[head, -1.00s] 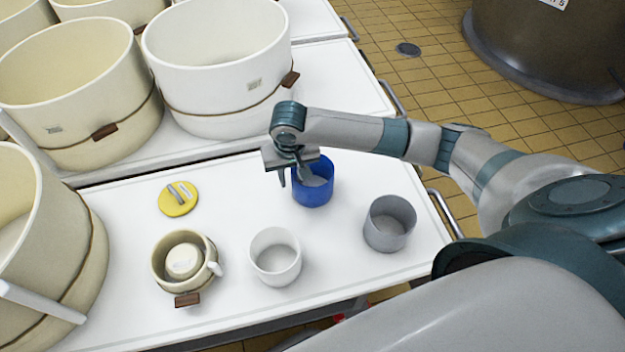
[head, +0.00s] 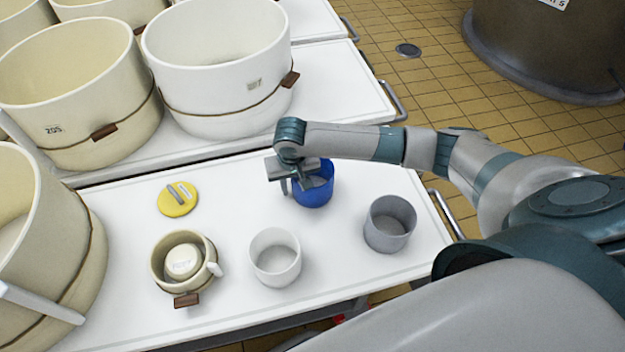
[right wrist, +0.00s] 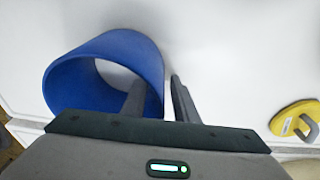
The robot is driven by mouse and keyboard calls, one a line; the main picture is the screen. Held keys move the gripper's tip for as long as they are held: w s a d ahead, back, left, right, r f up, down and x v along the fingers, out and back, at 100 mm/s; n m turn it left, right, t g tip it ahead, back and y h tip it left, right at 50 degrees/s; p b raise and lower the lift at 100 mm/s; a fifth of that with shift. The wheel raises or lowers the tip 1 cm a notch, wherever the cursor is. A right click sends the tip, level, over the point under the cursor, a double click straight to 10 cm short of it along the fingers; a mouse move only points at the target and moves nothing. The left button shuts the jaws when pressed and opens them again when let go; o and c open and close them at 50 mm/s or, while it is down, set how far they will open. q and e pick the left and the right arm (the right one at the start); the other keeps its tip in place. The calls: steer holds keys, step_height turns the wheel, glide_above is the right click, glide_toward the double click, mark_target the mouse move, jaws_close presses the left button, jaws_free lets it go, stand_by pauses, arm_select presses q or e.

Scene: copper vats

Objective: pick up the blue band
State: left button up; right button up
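The blue band (head: 316,195) is an upright open ring on the white table, right of its middle. In the right wrist view the blue band (right wrist: 105,48) shows its rim and hollow inside at the left. My right gripper (head: 299,186) is at the band's left wall, reaching down from above. In the right wrist view the right gripper (right wrist: 157,84) is open: one finger is inside the ring, the other is outside, with the wall between them. A gap shows between the wall and the outer finger. My left gripper is not in view.
On the white table (head: 120,320) stand a grey cup (head: 389,240), a white cup (head: 275,275), a small cream pot (head: 160,280) and a yellow disc (head: 177,208). A large white tub (head: 205,103) stands behind, with cream tubs to the left. The table between the band and disc is clear.

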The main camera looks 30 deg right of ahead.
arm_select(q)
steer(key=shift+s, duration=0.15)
arm_select(e)
jaws_close()
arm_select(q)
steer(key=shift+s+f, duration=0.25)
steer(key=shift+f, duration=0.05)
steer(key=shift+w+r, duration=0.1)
arm_select(e)
steer(key=shift+r, duration=0.1)
